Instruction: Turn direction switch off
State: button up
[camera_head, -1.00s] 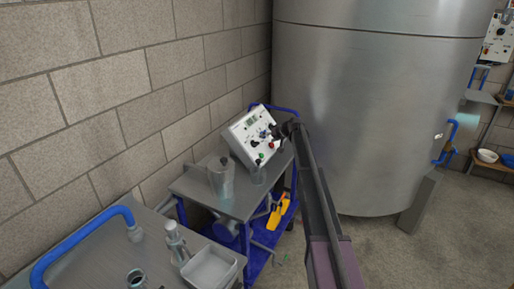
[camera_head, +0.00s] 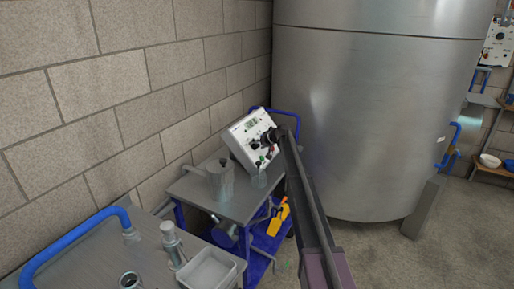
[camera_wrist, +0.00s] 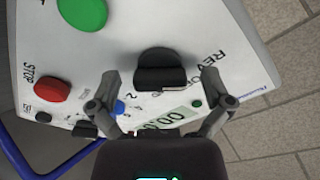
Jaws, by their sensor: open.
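The direction switch (camera_wrist: 160,70) is a black knob on a white control panel, with "REV" and "O" lettering beside it in the wrist view. My gripper (camera_wrist: 160,80) is open, with one finger on each side of the knob. Whether the fingers touch it cannot be told. In the head view, the control panel (camera_head: 240,143) stands tilted on the far cart, and my gripper (camera_head: 268,138) is right at its face, hiding part of it. The switch's exact setting is unclear.
A green button (camera_wrist: 82,12) and a red stop button (camera_wrist: 52,88) sit near the knob. A large steel tank (camera_head: 380,110) rises to the right.

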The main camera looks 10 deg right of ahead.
jog(key=c, duration=1.1)
jog(key=shift+d, duration=0.2)
jog(key=shift+c, duration=0.2)
jog(key=shift+a, duration=0.15)
